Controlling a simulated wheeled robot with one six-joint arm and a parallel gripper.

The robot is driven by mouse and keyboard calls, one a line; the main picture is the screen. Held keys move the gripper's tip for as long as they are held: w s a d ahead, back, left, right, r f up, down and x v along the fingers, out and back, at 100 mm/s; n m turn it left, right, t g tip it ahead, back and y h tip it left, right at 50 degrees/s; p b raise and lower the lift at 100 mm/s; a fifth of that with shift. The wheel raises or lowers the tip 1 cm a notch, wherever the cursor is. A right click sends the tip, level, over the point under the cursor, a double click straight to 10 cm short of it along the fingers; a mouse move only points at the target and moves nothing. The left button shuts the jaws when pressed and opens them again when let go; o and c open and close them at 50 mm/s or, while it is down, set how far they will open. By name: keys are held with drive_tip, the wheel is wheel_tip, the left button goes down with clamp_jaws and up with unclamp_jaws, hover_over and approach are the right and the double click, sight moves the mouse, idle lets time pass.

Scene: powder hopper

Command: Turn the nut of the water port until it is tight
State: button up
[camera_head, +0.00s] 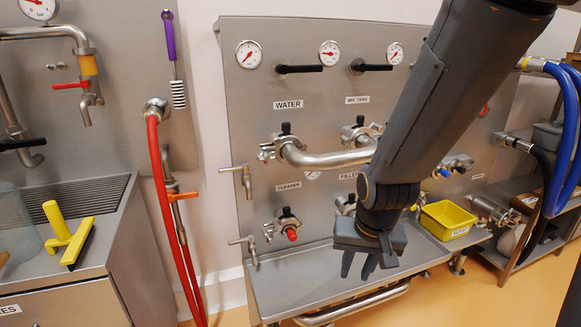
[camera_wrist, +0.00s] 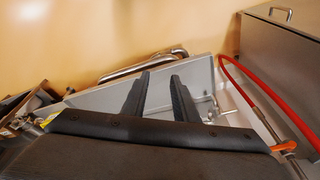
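The water port (camera_head: 285,142) sits on the steel panel under the WATER label (camera_head: 288,105). A curved steel pipe (camera_head: 325,157) runs from it to the port under the MIX TANK label. The nut (camera_head: 268,151) appears as small metal parts at the pipe's left end; its tightness cannot be told. My gripper (camera_head: 358,266) points down in front of the panel, below and right of the water port and well apart from it. In the wrist view my gripper (camera_wrist: 160,97) shows two dark fingers with a gap between them and nothing held. The water port is not identifiable there.
A steel shelf (camera_head: 290,281) juts out below the panel, with a yellow bin (camera_head: 447,219) at its right. A red hose (camera_head: 163,200) hangs left of the panel. Black handles (camera_head: 299,69) stick out above the port. Blue hoses (camera_head: 567,120) hang at the right.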

drive_tip(key=w+a+r+m+t+p, duration=0.1)
drive_tip(key=w+a+m+t+p, duration=0.15)
drive_tip(key=w, duration=0.55)
drive_tip(key=m+t+y+p, duration=0.55)
drive_tip(key=m+t, duration=0.45)
drive_tip(key=t, duration=0.2)
approach(267, 157)
drive_tip(key=shift+h, duration=0.35)
drive_tip(key=b+x, duration=0.2)
drive_tip(key=x, duration=0.7)
drive_tip(key=shift+w+a+f, duration=0.15)
drive_tip(key=shift+f, duration=0.05)
drive_tip(key=shift+w+r, duration=0.15)
drive_tip(key=shift+r, duration=0.15)
